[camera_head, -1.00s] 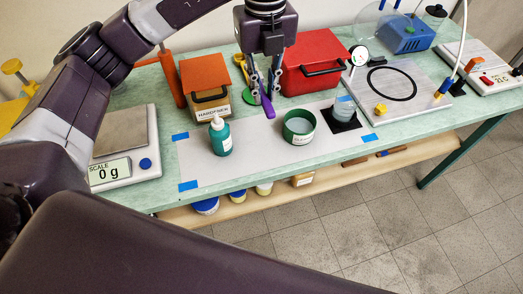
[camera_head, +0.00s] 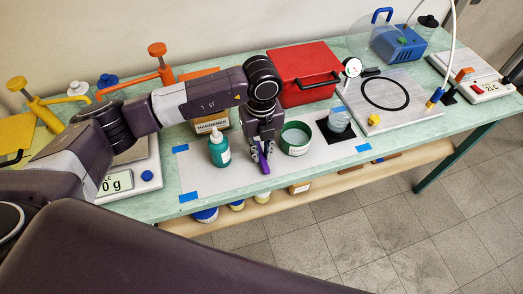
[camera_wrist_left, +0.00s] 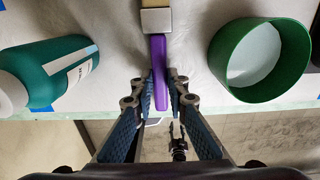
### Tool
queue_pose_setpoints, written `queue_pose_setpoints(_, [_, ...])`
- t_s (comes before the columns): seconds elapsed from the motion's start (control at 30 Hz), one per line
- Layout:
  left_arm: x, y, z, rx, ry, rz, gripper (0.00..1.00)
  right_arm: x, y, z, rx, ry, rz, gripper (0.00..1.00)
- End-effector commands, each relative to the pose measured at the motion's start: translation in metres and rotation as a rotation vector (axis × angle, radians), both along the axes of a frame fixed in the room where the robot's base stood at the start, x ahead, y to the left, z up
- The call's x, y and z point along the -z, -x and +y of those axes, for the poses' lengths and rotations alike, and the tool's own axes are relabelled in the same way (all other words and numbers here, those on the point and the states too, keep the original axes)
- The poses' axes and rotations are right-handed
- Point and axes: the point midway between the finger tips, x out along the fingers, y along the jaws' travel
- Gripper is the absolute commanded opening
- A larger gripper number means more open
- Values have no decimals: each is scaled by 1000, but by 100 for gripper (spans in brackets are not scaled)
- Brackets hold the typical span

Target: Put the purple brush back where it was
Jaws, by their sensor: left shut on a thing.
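The purple brush (camera_head: 263,163) is held in my left gripper (camera_head: 258,151) at the front part of the white sheet. In the left wrist view its purple handle (camera_wrist_left: 160,72) runs between the fingertips (camera_wrist_left: 156,93), with the metal ferrule at the top edge and the bristles mostly cut off. The green bottle (camera_head: 219,147) stands left of the gripper. The open green cup (camera_head: 295,138) stands right of it. In the wrist view the brush lies between the bottle (camera_wrist_left: 45,72) and the cup (camera_wrist_left: 259,60).
The white sheet (camera_head: 205,180) has blue tape at its corners.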

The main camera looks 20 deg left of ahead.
Motion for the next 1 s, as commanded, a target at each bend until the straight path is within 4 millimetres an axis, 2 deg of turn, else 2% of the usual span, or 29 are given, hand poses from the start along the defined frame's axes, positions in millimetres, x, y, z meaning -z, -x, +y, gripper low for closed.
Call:
queue_pose_setpoints(0.1, [7,0,0,-1,0,-1,0,-2,-1,3,1,-3,-1,40])
queue_pose_setpoints(0.4, [10,0,0,0,0,-1,0,1,-4,5,1,-7,-6,40])
queue_pose_setpoints(0.43, [9,0,0,0,0,-1,16,1,-4,5,1,-7,-6,40])
queue_pose_setpoints(0.57, [9,0,0,0,0,-1,30,0,-4,5,1,-7,-7,40])
queue_pose_setpoints(0.87, [7,0,0,0,0,-1,31,-1,-4,4,1,-5,-7,40])
queue_pose_setpoints(1.0, [-2,-2,0,1,0,-5,31,3,-4,2,0,-2,-7,40])
